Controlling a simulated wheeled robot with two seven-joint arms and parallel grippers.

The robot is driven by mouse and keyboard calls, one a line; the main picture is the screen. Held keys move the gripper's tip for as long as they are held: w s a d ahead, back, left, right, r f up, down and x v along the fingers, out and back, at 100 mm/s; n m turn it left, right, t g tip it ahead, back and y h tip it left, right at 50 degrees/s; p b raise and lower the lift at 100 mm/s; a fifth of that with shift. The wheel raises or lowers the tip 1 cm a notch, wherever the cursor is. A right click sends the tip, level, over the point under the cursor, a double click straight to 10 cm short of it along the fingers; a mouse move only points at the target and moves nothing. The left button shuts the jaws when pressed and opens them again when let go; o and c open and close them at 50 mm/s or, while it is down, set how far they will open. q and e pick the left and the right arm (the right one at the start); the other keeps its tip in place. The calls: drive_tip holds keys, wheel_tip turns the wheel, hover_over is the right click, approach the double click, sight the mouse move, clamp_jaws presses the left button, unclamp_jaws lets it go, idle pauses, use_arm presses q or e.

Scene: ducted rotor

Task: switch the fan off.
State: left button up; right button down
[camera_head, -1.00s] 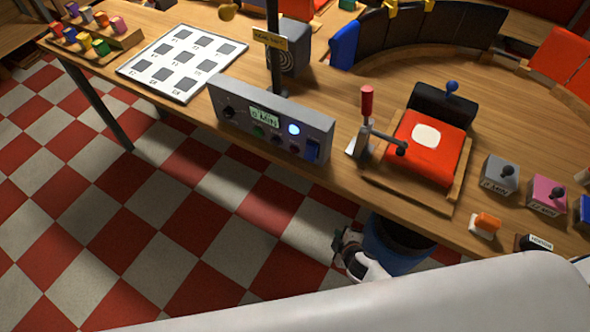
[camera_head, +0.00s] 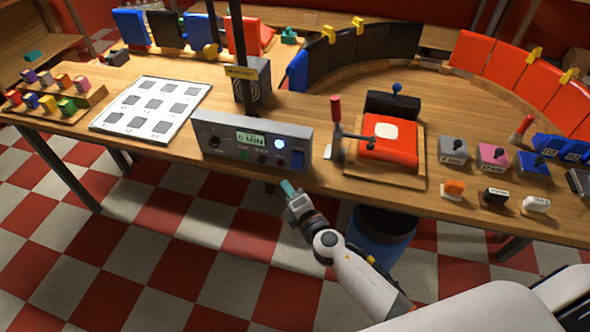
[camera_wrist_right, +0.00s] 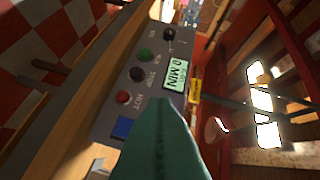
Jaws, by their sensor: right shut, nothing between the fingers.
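A grey control box (camera_head: 222,149) stands at the table's front edge. Its display (camera_head: 251,138) reads "0 MIN", a round light (camera_head: 280,144) glows pale blue, and a blue rocker switch (camera_head: 297,158) is at its right end. The right wrist view shows the box's face with a black knob (camera_wrist_right: 168,33), a green button (camera_wrist_right: 143,54), a dark button (camera_wrist_right: 137,74), a red one (camera_wrist_right: 123,97) and the blue switch (camera_wrist_right: 121,127). My right gripper (camera_head: 288,188), with teal fingers, is shut and empty, in front of and below the box. My left gripper is out of view.
A grey box with a round grille (camera_head: 250,85) and a dark post stand behind the control box. A red-handled lever (camera_head: 336,125) and a red device (camera_head: 388,139) are to its right. A blue bin (camera_head: 378,243) is under the table edge.

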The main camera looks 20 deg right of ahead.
sight(293, 165)
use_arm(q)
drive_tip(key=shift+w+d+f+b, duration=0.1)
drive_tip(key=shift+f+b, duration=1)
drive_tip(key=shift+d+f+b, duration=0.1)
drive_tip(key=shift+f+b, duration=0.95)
use_arm(e)
drive_tip(key=w+d+f, duration=0.3)
drive_tip(key=w+d, duration=0.1)
drive_tip(key=w, duration=0.2)
drive_tip(key=shift+w+d+f, duration=0.3)
drive_tip(key=shift+w+f, duration=0.1)
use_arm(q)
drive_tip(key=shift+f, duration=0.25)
use_arm(e)
drive_tip(key=shift+w+d+f, duration=0.2)
drive_tip(key=shift+w, duration=0.1)
use_arm(q)
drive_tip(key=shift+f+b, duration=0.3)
drive_tip(key=shift+b, duration=0.25)
use_arm(e)
drive_tip(key=shift+w+d+f, duration=0.15)
drive_tip(key=shift+w+d, duration=0.05)
drive_tip(key=shift+w, duration=0.1)
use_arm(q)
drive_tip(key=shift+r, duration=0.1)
use_arm(e)
drive_tip(key=shift+s, duration=0.1)
